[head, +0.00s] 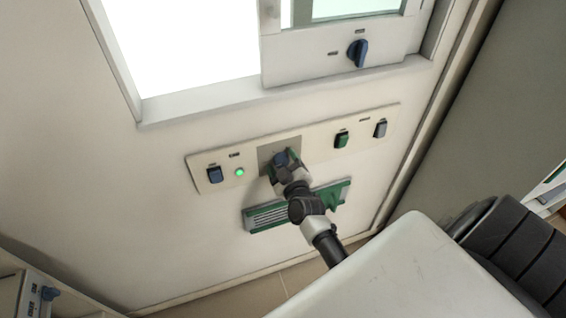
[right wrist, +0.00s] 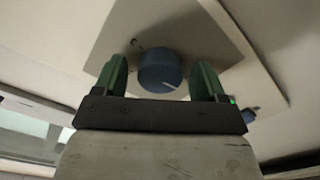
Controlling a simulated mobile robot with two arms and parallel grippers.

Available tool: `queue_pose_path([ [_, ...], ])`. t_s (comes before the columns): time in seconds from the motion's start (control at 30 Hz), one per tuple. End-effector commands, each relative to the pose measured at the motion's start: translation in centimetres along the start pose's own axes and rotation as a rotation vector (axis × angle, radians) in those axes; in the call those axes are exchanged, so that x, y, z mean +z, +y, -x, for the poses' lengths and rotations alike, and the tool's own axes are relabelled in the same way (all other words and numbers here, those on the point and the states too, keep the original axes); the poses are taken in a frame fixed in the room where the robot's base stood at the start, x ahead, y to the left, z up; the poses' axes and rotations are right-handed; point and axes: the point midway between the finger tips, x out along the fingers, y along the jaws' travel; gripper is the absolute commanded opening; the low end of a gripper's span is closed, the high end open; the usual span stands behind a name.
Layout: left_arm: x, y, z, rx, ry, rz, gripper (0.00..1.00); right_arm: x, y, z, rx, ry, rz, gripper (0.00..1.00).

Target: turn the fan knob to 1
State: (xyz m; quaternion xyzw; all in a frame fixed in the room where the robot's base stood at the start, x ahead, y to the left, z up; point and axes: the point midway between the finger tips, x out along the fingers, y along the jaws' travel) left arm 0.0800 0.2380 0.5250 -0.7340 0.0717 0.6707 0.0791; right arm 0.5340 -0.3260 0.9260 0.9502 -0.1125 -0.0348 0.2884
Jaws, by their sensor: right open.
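The fan knob (right wrist: 160,71) is a round blue knob on a grey square plate (head: 266,153) in the wall panel. In the right wrist view its white pointer line points down and to the right. My right gripper (right wrist: 162,76) is open, with one green finger on each side of the knob. I cannot tell whether the fingers touch it. In the head view the right gripper (head: 286,163) is in front of the plate and mostly hides the knob (head: 281,157). My left gripper is not in view.
The panel (head: 313,141) also bears a blue switch (head: 215,175), a lit green lamp (head: 239,172), a green switch (head: 341,140) and a grey switch (head: 380,128). Another blue knob (head: 357,53) is above. A green-framed vent (head: 268,215) is below, behind my arm.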

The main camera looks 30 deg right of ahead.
Motion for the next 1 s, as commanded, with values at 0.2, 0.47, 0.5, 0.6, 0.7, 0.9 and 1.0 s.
queue_pose_path([
  [0.2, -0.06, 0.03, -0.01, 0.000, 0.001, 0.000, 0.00, -0.01, 0.01, 0.02, 0.000, 0.001, 0.000, 0.59],
  [0.47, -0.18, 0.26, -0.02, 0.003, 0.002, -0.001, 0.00, -0.02, 0.02, 0.03, 0.001, 0.001, 0.000, 0.22],
  [0.5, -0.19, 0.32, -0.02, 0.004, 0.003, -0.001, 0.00, -0.02, 0.02, 0.03, 0.001, 0.001, -0.001, 0.22],
  [0.6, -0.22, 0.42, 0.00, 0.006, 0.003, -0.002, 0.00, -0.02, 0.03, 0.03, 0.001, 0.001, -0.007, 0.22],
  [0.7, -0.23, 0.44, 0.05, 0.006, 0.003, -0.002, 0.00, -0.03, 0.03, 0.03, 0.000, 0.001, -0.023, 0.22],
  [0.9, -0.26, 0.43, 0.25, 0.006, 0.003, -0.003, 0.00, -0.08, 0.03, 0.01, 0.000, 0.001, -0.112, 0.22],
  [1.0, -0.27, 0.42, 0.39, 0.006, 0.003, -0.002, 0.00, -0.11, 0.04, 0.01, 0.000, 0.001, -0.185, 0.22],
])
